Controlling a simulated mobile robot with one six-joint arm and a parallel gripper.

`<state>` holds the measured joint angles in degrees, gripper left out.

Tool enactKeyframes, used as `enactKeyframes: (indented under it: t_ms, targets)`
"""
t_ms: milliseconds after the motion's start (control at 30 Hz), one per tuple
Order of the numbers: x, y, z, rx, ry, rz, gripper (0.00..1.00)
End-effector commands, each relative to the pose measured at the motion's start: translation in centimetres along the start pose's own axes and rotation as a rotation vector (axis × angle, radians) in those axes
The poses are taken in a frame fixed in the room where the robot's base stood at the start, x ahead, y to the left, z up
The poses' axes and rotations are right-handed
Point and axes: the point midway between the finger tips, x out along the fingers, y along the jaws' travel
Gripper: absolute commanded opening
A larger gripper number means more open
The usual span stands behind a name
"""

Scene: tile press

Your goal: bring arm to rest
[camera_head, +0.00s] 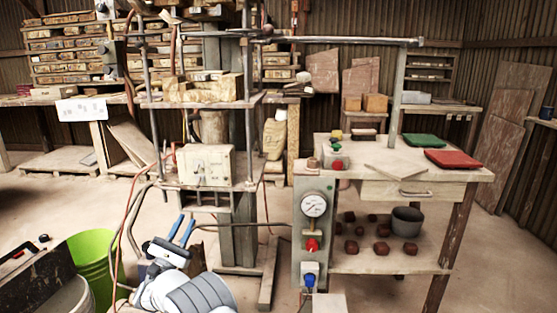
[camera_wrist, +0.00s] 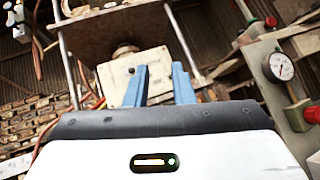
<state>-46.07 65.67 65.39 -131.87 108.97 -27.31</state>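My gripper (camera_head: 183,229) is at the lower left of the head view, with two blue fingers pointing up toward the press. The fingers stand apart with nothing between them. In the wrist view my gripper (camera_wrist: 160,84) also shows its blue fingers spread and empty. Behind them is a pale block-like box (camera_wrist: 120,72) on the press. In the head view this box (camera_head: 205,165) sits on the press's lower shelf, above and behind my gripper, apart from it. My arm's white and grey links are at the bottom of the head view.
The tile press frame (camera_head: 245,130) stands just beyond my gripper, with hoses around it. A gauge panel (camera_head: 313,235) and a workbench (camera_head: 445,170) with green (camera_head: 421,140) and red (camera_head: 453,159) trays are on the right. A green bucket (camera_head: 92,262) is at left.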

Motion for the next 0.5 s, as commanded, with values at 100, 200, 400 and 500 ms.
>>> enactKeyframes:
  t_ms: [100,200,400,500]
  targets:
    - [3.1,-1.4,0.8,-0.014,0.039,-0.058,0.22]
    - [5.7,-3.1,1.3,-0.028,0.079,-0.119,0.22]
    - [12.0,-8.0,3.2,-0.048,0.179,-0.287,0.22]
    - [15.8,-11.9,5.1,-0.049,0.246,-0.415,0.22]
